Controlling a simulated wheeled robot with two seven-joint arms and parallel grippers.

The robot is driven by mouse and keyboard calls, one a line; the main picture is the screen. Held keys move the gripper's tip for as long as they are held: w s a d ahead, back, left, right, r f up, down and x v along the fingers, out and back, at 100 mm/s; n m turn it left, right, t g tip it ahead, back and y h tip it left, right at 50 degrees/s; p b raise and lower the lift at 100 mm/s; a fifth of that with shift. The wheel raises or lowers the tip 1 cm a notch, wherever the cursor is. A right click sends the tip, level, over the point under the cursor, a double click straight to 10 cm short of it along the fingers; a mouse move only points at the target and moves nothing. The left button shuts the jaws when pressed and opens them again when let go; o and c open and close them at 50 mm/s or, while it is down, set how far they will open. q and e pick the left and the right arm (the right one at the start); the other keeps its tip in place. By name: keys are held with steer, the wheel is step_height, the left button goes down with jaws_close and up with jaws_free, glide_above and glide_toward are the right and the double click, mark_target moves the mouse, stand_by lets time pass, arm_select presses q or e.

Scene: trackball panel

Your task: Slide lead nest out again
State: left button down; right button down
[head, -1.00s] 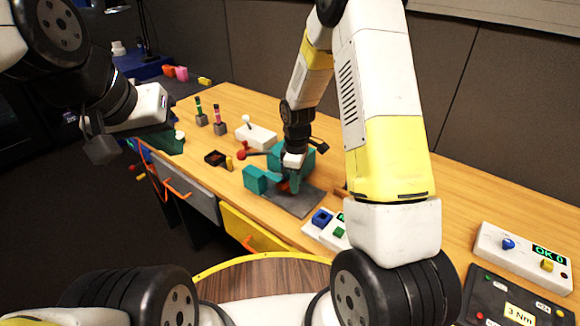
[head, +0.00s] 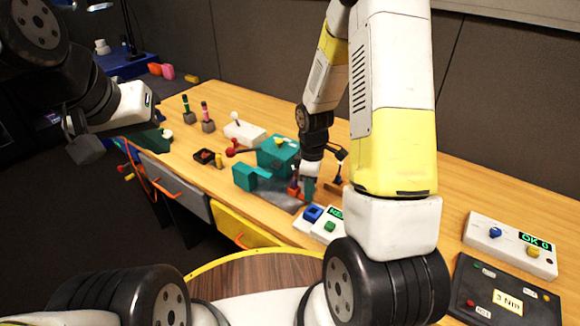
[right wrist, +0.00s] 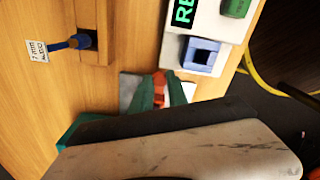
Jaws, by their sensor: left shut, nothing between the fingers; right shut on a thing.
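My right gripper (head: 303,190) is shut on an orange-red piece (head: 294,186), apparently part of the lead nest, over the right part of a grey plate (head: 283,200). In the right wrist view, the orange-red piece (right wrist: 159,88) shows between the teal fingers (right wrist: 160,92); the rest of the nest is hidden. A teal fixture (head: 278,152) stands left of the gripper, with a gap between. A smaller teal block (head: 243,177) sits at its front left. My left gripper (head: 80,137) is shut and empty, off the bench's left end.
A white box with a blue square part (head: 312,213) and a green button (head: 330,226) stands close right of the gripper. A wooden block with a blue tool (right wrist: 80,41) is nearby. A white joystick box (head: 244,133) stands further left.

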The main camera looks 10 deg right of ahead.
steer(key=shift+s+d, duration=0.25)
steer(key=shift+d, duration=0.1)
steer(key=c, duration=1.3)
jaws_free()
steer(key=shift+s+d, duration=0.1)
